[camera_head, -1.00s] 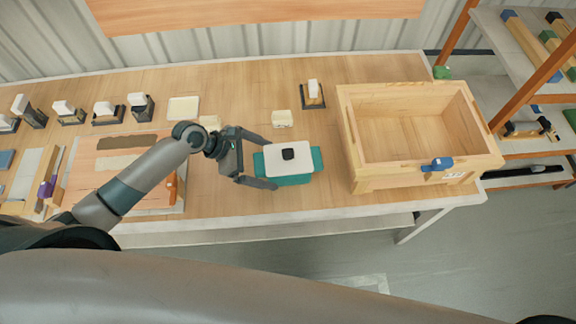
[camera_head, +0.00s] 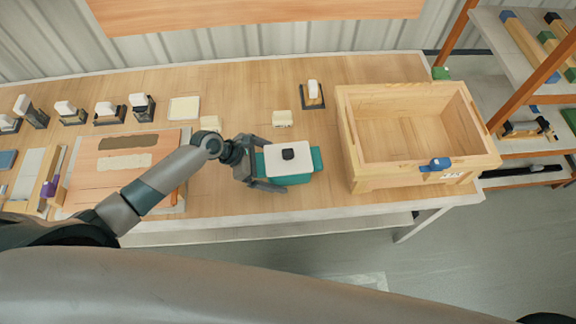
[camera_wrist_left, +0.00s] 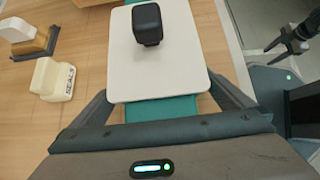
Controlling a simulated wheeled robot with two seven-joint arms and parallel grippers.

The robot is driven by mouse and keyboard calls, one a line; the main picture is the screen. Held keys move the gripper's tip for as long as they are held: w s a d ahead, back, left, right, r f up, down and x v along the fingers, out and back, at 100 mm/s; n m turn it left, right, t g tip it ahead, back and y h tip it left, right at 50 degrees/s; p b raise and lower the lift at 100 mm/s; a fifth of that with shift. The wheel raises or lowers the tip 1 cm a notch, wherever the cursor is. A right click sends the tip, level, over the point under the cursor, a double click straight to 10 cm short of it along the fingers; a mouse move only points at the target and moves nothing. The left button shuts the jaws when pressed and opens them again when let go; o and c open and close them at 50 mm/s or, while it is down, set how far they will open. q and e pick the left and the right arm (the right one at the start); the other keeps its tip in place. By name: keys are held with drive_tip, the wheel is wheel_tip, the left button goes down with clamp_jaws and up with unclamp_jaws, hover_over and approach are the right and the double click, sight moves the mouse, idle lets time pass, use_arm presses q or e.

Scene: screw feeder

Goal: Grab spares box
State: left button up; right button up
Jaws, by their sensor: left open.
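The spares box is most likely the teal box (camera_head: 316,159) with a white lid (camera_head: 274,160) and a black knob (camera_head: 288,154), on the table's front part. In the left wrist view the white lid (camera_wrist_left: 172,75), black knob (camera_wrist_left: 147,22) and some teal body (camera_wrist_left: 160,110) show. My left gripper (camera_head: 278,165) is open, with its fingers on either side of the box's left part. In the wrist view its fingers flank the lid's near end. I cannot tell if they touch the box. My right gripper is not clearly in the head view; a dark gripper-like shape (camera_wrist_left: 292,40) shows at the wrist view's right edge.
A large open wooden crate (camera_head: 360,175) stands to the right of the box. A small cream block (camera_head: 282,118) and a dark stand with a white piece (camera_head: 312,95) lie behind. The wooden table (camera_head: 240,88) has free room at the back.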

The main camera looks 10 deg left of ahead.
use_arm(q)
drive_tip(key=c, duration=1.5)
drive_tip(key=shift+r, duration=0.15)
wheel_tip(320, 180, up, 10)
drive_tip(key=shift+f+b, duration=0.1)
drive_tip(key=shift+b, duration=0.3)
